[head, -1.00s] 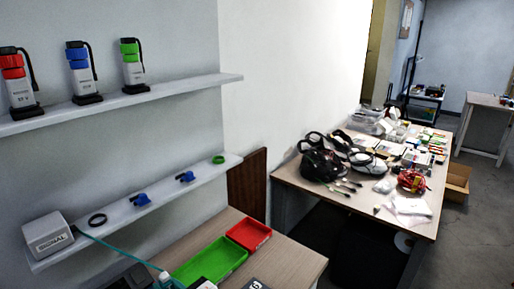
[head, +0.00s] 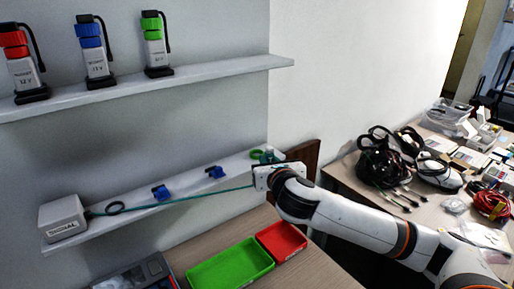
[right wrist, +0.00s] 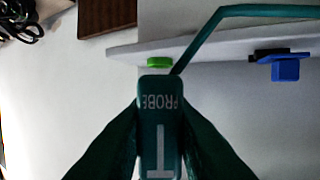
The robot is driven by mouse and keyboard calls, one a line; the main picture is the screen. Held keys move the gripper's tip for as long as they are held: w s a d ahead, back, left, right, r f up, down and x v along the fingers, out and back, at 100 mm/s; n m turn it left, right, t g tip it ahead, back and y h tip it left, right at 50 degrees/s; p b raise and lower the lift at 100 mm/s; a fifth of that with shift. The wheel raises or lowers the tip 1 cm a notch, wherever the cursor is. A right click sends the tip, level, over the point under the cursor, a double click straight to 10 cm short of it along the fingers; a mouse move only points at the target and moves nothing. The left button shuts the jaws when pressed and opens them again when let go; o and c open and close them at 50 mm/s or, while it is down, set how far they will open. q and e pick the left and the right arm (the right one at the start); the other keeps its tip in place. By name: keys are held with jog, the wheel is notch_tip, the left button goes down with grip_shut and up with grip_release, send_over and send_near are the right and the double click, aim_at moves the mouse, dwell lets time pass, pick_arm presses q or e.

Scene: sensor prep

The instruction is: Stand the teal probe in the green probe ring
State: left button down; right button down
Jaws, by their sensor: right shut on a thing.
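My right gripper (head: 265,160) is at the right end of the lower wall shelf, beside the green probe ring (head: 256,153). In the right wrist view it is shut on the teal probe (right wrist: 159,128), labelled PROBE, between its two dark fingers. The green ring shows there just beyond the probe's far end (right wrist: 159,62); the two look close, but I cannot tell whether they touch. A teal cable (head: 190,197) runs from the white SIGNAL box (head: 63,219) along the shelf to the gripper. In the head view the probe is mostly hidden. My left gripper is not in view.
The lower shelf also carries a black ring (head: 115,208) and two blue clips (head: 161,193) (head: 216,172). The upper shelf (head: 190,80) holds three devices. Below are a green tray (head: 230,267) and a red tray (head: 281,241). A brown board stands right of the shelf.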

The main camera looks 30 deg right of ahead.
jog(key=r+p+x, duration=0.1)
jog(key=x, duration=0.3)
jog(key=p+x, duration=0.1)
jog(key=x, duration=0.4)
jog(key=r+p+x, duration=0.1)
jog(key=x, duration=0.3)
jog(key=shift+w+d+r, duration=0.1)
jog(key=shift+w+r, duration=0.2)
jog(key=shift+w, duration=0.15)
jog(key=shift+w+f, duration=0.15)
notch_tip(320, 180, down, 2)
jog(key=shift+f+p, duration=0.1)
jog(key=shift+p, duration=0.4)
jog(key=shift+f, duration=0.55)
jog(key=c, duration=1.3)
grip_release()
jog(key=shift+f, duration=0.1)
jog(key=b+v, duration=0.2)
jog(key=v, duration=1)
jog(key=shift+d, duration=0.1)
